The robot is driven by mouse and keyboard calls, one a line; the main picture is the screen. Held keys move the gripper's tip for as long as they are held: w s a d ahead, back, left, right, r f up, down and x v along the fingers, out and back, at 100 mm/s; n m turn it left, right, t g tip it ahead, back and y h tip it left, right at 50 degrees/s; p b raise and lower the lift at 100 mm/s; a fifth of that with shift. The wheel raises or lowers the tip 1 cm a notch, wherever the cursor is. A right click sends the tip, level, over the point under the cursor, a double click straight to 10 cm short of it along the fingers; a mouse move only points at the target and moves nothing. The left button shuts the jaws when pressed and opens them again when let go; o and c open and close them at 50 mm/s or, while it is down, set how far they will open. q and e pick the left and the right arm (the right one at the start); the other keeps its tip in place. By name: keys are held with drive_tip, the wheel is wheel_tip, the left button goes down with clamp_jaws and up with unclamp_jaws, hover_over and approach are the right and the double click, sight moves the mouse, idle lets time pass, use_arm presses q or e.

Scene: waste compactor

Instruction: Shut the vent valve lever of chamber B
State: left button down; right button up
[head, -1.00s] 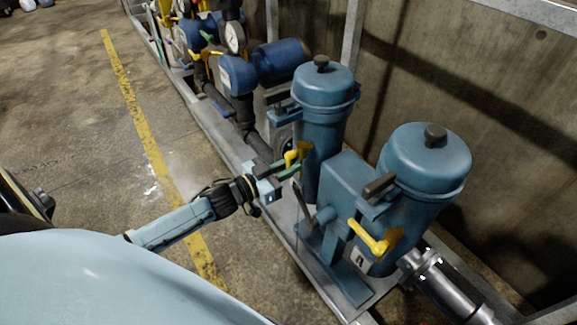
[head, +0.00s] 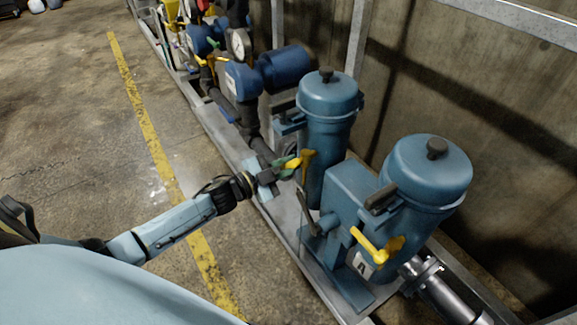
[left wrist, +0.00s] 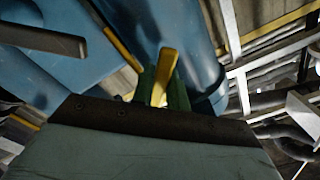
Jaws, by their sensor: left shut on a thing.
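Two blue canister chambers with domed lids stand on the skid at right in the head view. The nearer chamber (head: 424,185) carries a plate that seems to read A. The farther chamber (head: 327,115), apparently B, has a yellow vent valve lever (head: 308,158) on its near left side. My left gripper (head: 288,167), with green fingers, reaches in from the left and is shut on this lever. In the left wrist view the yellow lever (left wrist: 164,72) stands between the green fingers. Its pivot is mostly hidden there. My right gripper is not in view.
The nearer chamber has its own yellow lever (head: 372,244), and a dark handle (head: 307,213) stands between the chambers. Blue pumps and a gauge (head: 239,43) line the skid behind. A concrete wall closes the right. The floor left of the yellow line (head: 150,140) is clear.

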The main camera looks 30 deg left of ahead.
use_arm(q)
drive_tip(key=m, duration=0.2)
drive_tip(key=r+m, duration=0.1)
drive_tip(key=shift+w+a+m+p, duration=0.15)
drive_tip(key=shift+a+m+p, duration=0.15)
drive_tip(key=shift+a+m, duration=0.1)
drive_tip(key=m, duration=0.2)
drive_tip(key=r+m, duration=0.1)
drive_tip(key=shift+w+a+r+m, duration=0.1)
drive_tip(key=shift+m, duration=0.3)
drive_tip(key=shift+r+m, duration=0.2)
drive_tip(key=shift+m, duration=0.6)
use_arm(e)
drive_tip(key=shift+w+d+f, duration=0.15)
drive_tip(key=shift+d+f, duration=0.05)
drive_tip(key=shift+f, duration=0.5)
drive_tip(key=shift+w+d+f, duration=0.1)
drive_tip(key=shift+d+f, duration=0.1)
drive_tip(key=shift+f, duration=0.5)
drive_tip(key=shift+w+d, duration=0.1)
use_arm(q)
drive_tip(key=c, duration=1.5)
unclamp_jaws()
drive_tip(key=shift+c, duration=0.2)
drive_tip(key=shift+o, duration=0.8)
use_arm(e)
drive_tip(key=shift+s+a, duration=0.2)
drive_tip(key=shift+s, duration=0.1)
